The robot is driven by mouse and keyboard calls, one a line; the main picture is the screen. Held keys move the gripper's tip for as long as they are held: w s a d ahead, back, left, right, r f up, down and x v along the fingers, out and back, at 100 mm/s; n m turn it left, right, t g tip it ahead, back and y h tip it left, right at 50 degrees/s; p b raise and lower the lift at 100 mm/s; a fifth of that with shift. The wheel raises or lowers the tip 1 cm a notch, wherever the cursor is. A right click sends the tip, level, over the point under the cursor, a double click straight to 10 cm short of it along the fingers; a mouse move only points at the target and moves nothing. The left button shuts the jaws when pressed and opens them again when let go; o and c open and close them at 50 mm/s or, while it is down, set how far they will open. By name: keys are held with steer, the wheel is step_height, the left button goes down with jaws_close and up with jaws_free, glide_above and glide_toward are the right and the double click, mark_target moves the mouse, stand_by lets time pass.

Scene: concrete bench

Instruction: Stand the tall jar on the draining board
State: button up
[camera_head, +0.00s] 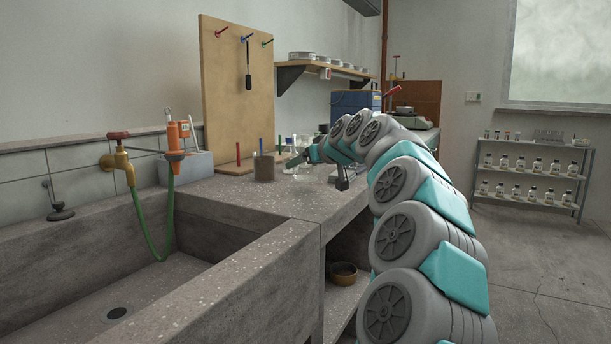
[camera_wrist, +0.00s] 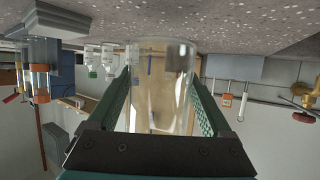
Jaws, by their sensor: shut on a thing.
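The tall jar (camera_wrist: 162,88) is a clear glass cylinder between the two fingers of my gripper (camera_wrist: 165,95) in the wrist view, which looks upside down. My gripper is shut on it. The flat speckled concrete (camera_head: 245,200) beside the sink (camera_head: 150,275) lies below; no separate draining board stands out.
A brass tap (camera_head: 118,162) with a green hose and a grey holder with orange-handled tools (camera_head: 186,165) stand left. A pegboard (camera_head: 235,90) and upright coloured rods (camera_head: 238,154) are behind. Small glassware (camera_head: 292,143) stands near my gripper. The front concrete is clear.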

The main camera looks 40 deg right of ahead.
mark_target(306, 175)
steer(key=shift+w+d, duration=0.2)
steer(key=shift+w, duration=0.05)
steer(key=shift+f, duration=1.65)
steer(key=shift+f, duration=0.1)
steer(key=shift+f+b, duration=0.15)
steer(key=shift+b, duration=0.2)
steer(key=o, duration=1.5)
steer(key=shift+r+p, duration=0.35)
steer(key=v, duration=1.2)
steer(key=shift+f, duration=0.2)
